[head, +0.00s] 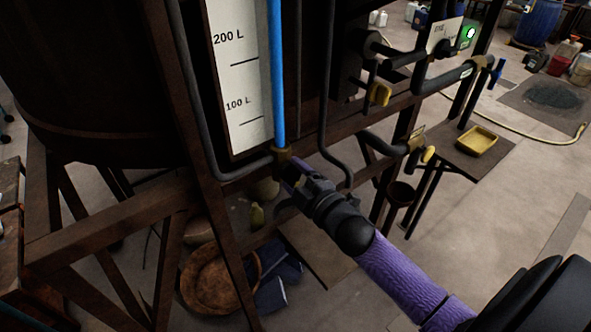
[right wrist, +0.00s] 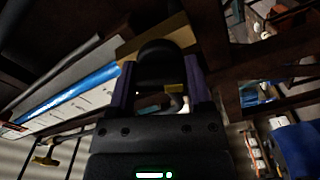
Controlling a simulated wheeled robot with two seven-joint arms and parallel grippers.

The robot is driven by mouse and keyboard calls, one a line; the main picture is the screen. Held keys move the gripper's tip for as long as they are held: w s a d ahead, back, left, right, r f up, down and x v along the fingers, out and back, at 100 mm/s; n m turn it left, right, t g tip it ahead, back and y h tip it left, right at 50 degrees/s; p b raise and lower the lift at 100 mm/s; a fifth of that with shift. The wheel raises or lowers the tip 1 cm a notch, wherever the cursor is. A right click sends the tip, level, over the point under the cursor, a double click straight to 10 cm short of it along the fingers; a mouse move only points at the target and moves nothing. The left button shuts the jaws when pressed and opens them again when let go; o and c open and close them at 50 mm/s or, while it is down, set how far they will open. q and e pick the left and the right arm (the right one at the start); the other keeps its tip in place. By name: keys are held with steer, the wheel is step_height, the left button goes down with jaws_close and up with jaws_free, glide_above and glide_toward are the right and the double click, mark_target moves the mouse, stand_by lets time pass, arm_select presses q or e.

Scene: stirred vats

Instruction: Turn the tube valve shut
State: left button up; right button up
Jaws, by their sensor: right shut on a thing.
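The blue sight tube (head: 278,80) stands upright in front of a white scale board (head: 238,75) marked 100 L and 200 L. A brass-coloured fitting of the tube valve (head: 281,155) is at the tube's lower end. My right gripper (head: 292,176), on its purple arm, reaches this fitting from the lower right and is shut on the tube valve. The gripper hides most of the valve, so I cannot tell how its handle is turned. In the right wrist view a small yellow part (right wrist: 175,88) shows between the purple fingers, and the blue tube (right wrist: 95,86) runs off left. My left gripper is not in view.
Brown frame beams (head: 110,228) are close to the left. A brown round basket (head: 215,283) lies below. Open floor is at the right.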

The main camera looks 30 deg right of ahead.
steer(key=m+p, duration=0.2)
steer(key=m, duration=0.2)
steer(key=shift+m, duration=0.3)
steer(key=m+p, duration=0.2)
steer(key=m, duration=0.1)
steer(key=shift+m, duration=0.4)
steer(key=m, duration=0.3)
steer(key=shift+p, duration=0.4)
steer(key=shift+m, duration=0.9)
steer(key=shift+f+m+p, duration=0.1)
steer(key=shift+m+p, duration=0.2)
steer(key=o, duration=1.3)
steer(key=s, duration=1)
steer(key=shift+d+p, duration=0.3)
steer(key=shift+d, duration=0.1)
